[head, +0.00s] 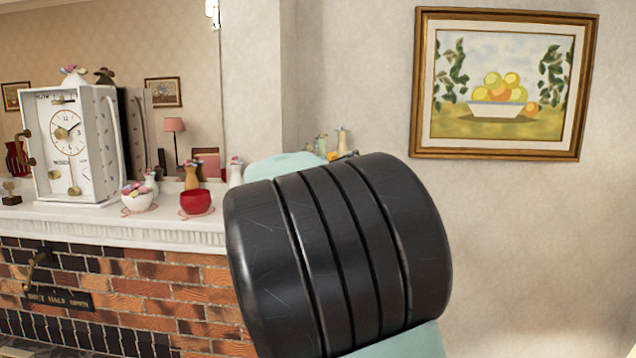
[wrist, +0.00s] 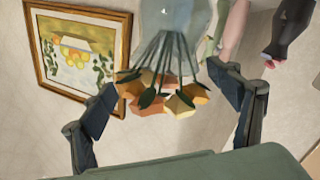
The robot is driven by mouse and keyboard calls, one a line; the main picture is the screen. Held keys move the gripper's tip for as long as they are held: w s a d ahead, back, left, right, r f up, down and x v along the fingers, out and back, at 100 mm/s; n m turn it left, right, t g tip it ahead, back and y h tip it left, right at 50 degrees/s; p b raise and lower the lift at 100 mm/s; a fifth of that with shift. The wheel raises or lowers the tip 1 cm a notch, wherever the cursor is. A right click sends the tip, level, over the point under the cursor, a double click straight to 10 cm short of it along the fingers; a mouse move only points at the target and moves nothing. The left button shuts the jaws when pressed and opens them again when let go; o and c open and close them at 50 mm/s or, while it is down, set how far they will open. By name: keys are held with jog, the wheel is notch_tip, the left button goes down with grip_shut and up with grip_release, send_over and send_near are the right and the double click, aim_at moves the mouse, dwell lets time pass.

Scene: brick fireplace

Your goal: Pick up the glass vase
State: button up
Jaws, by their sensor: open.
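The glass vase (wrist: 172,14) is at the top middle of the wrist view, which appears upside down. It is clear, with green stems and orange and yellow flowers (wrist: 165,97) pointing down in the picture. My gripper (wrist: 163,80) is open, one finger on each side of the flowers. I see no clear contact, and the vase's base is out of frame. In the head view my dark arm hides the gripper and most of the vase's surroundings.
In the wrist view, a pink vase (wrist: 233,30) and a dark vase (wrist: 290,32) stand close by on the right. In the head view, the mantel (head: 110,228) holds a white clock (head: 75,145), a white bowl (head: 138,202) and a red bowl (head: 196,203). A framed picture (head: 503,85) hangs on the wall.

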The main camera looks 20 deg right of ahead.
jog(key=shift+c, duration=0.3)
jog(key=c, duration=1.5)
jog(key=shift+r, duration=0.1)
